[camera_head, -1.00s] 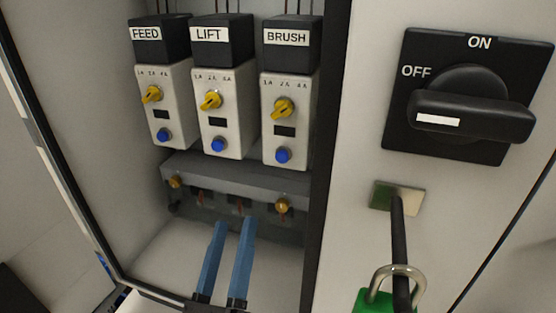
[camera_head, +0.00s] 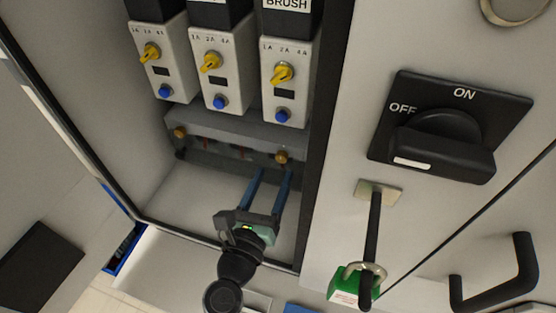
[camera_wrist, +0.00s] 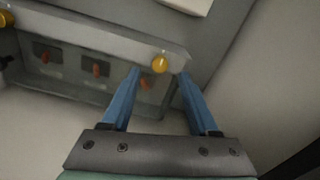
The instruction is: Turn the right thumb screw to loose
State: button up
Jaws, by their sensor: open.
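The right thumb screw (camera_head: 282,158) is a small brass knob at the right end of the grey terminal cover inside the cabinet. It also shows in the wrist view (camera_wrist: 160,63), ahead of my fingers and between their lines. My gripper (camera_head: 271,172) is open, its two blue fingers apart and pointing up toward the right screw, with nothing between them. In the wrist view my gripper (camera_wrist: 157,75) has the screw a little beyond its fingertips; I cannot tell the exact gap. The left thumb screw (camera_head: 180,133) sits at the cover's other end. The slot of the right screw is too small to read.
Above the grey cover (camera_head: 225,125) stand several-part grey units with yellow dials and blue buttons. The cabinet's dark right edge (camera_head: 318,150) is close beside the right screw. A black rotary switch (camera_head: 440,135) and a green padlock (camera_head: 350,283) are outside on the right.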

aim_at(280, 159)
jog(key=shift+x, duration=2.1)
jog(key=shift+c, duration=0.2)
grip_shut()
